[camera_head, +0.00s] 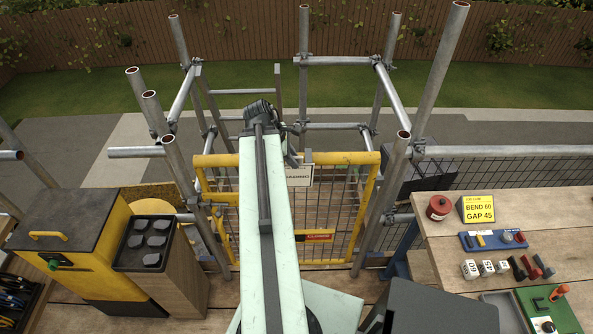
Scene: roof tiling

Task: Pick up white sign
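A small white sign (300,177) with dark lettering shows just right of my arm, at the top bar of the yellow mesh gate. Its left side is close to or behind my arm, and I cannot tell whether it hangs on the gate or is apart from it. My pale green arm reaches forward from the bottom middle. The dark end of it, with my gripper (293,152), is above and beside the sign. The fingers are too small and dark to tell open from shut, or whether they touch the sign.
Grey scaffold tubes (182,180) stand around the yellow gate (362,205). A wooden bench (450,245) at right bears a yellow card (478,208), a red tape roll (439,207) and small tools. A yellow and black machine (85,245) stands at left. A red and yellow label (315,236) is lower on the gate.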

